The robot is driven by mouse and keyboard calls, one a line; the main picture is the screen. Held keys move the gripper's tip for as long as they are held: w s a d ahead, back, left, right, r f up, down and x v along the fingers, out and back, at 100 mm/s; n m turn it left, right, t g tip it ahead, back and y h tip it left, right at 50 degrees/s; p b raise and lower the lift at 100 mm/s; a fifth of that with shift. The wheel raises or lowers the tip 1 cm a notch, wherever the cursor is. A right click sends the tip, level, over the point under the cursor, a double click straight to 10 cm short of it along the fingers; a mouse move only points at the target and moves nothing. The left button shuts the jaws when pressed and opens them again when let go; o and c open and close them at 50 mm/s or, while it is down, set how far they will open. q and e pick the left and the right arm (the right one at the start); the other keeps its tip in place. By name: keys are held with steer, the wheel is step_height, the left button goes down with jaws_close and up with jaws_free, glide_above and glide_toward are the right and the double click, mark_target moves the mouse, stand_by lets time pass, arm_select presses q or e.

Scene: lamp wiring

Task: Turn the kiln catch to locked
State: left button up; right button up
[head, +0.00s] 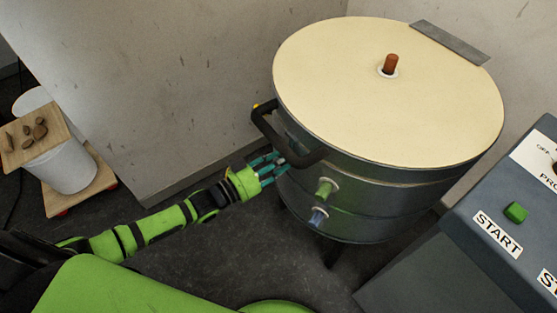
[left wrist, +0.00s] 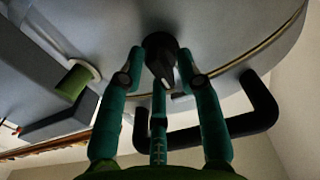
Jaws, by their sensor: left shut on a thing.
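The kiln (head: 400,185) is a round grey drum with a cream lid (head: 390,90), which is down on it. A black bar handle (head: 300,158) sticks out from its near left side. My left gripper (head: 275,170) is at the kiln's side just below this handle. In the left wrist view its teal fingers (left wrist: 166,75) are shut around a black knob (left wrist: 160,60) on the kiln wall, which I take for the catch. A pale pointer mark shows on the knob. The fingers hide part of it, and I cannot read its setting. My right gripper is out of view.
A green peg (head: 325,188) and a blue peg (head: 319,216) stick out of the kiln's side near my left gripper. A grey control box (head: 480,270) with a green START button stands at right. A white bucket (head: 65,165) stands at left.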

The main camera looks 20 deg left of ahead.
arm_select(q)
steer(key=shift+s+d+f, duration=0.15)
steer(key=shift+d+f, duration=0.05)
steer(key=o, duration=0.9)
steer(key=shift+r, duration=0.1)
steer(key=shift+a, duration=0.1)
steer(key=v, duration=1.1)
steer(key=shift+s+a+r, duration=0.1)
steer(key=shift+s+a, duration=0.2)
